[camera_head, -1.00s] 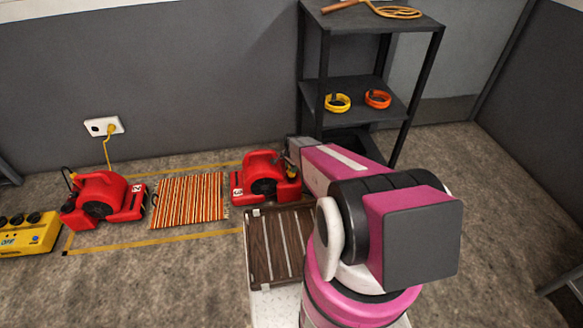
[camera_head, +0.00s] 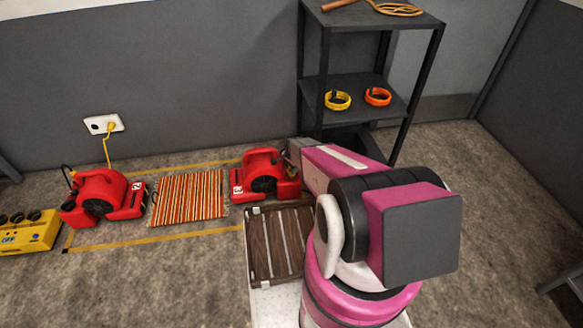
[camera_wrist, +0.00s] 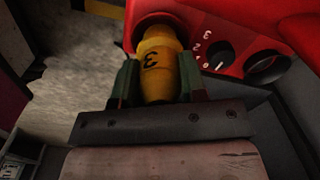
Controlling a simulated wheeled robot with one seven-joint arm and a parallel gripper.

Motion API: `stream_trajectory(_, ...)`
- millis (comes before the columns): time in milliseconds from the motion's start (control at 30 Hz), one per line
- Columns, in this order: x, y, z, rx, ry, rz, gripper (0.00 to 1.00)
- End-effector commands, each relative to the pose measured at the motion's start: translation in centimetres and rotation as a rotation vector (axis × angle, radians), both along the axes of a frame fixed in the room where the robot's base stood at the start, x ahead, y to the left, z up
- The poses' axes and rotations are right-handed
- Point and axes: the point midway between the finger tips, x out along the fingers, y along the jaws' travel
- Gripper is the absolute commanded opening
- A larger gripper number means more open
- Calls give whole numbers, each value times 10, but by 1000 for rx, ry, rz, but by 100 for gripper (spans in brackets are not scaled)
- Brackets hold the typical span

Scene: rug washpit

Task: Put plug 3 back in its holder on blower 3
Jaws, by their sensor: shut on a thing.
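Plug 3 (camera_wrist: 157,70) is yellow with a black 3 on it. In the wrist view my gripper (camera_wrist: 155,82) is shut on it, one green-padded finger on each side. The plug's far end is close to the red body of blower 3 (camera_wrist: 245,22), beside a dial marked with numbers; I cannot tell whether it sits in the holder. In the head view blower 3 (camera_head: 262,176) stands on the floor near the shelf, with a 3 label on its left. My gripper (camera_head: 291,155) is at its right side, and the plug is mostly hidden there.
A second red blower (camera_head: 98,197) stands left of a striped rug (camera_head: 188,198). A yellow box (camera_head: 30,232) is at far left. A wall socket (camera_head: 104,124) holds a yellow plug and cord. A dark shelf (camera_head: 408,98) carries yellow and orange rings. A slatted wooden panel (camera_head: 262,250) lies in front.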

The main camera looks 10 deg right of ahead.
Motion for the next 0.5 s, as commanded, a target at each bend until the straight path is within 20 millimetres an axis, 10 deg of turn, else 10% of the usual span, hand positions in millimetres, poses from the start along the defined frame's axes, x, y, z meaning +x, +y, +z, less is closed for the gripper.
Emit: stream_trajectory(500,0,0,-12,0,0,0,13)
